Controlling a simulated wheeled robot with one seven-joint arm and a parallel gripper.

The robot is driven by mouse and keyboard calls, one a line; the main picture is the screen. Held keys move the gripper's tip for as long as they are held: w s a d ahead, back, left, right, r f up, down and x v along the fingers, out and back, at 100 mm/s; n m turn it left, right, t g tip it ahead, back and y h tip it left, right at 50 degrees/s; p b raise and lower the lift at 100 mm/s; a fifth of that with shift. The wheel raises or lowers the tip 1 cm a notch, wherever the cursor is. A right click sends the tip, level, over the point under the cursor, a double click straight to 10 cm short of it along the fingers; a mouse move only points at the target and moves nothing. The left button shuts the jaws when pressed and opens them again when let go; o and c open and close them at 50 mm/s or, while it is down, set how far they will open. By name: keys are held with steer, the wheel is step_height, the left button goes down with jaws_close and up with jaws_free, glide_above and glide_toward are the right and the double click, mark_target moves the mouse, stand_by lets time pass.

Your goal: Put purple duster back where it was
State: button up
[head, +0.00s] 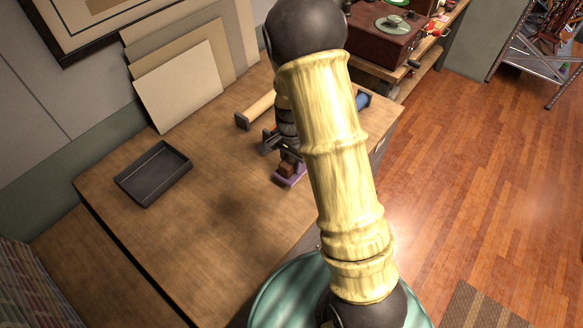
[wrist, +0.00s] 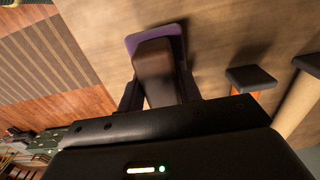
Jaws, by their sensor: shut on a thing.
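The purple duster (head: 289,182) has a purple base and a brown block on top. It is at the right part of the wooden table (head: 225,215), partly hidden behind my arm. My gripper (head: 284,158) is shut on the brown block, with the purple base below. In the wrist view the duster (wrist: 152,66) sits between the two fingers of my gripper (wrist: 158,92), its purple rim beyond the block. I cannot tell whether the base touches the tabletop.
A black tray (head: 153,174) lies on the table at left. A cream roll with dark ends (head: 259,107) and a blue roll (head: 363,101) lie behind my gripper. Pale boards (head: 180,85) lean on the wall. A turntable box (head: 385,45) stands beyond. The table's front middle is clear.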

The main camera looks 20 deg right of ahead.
mark_target(291, 159)
steer(key=shift+f, duration=0.1)
steer(key=shift+f+p, duration=0.35)
steer(key=shift+f, duration=1.4)
steer(key=shift+f, duration=0.15)
steer(key=o, duration=1)
steer(key=shift+c, duration=0.2)
step_height(291, 159, up, 12)
steer(key=shift+r+b, duration=0.2)
steer(key=shift+b, duration=0.85)
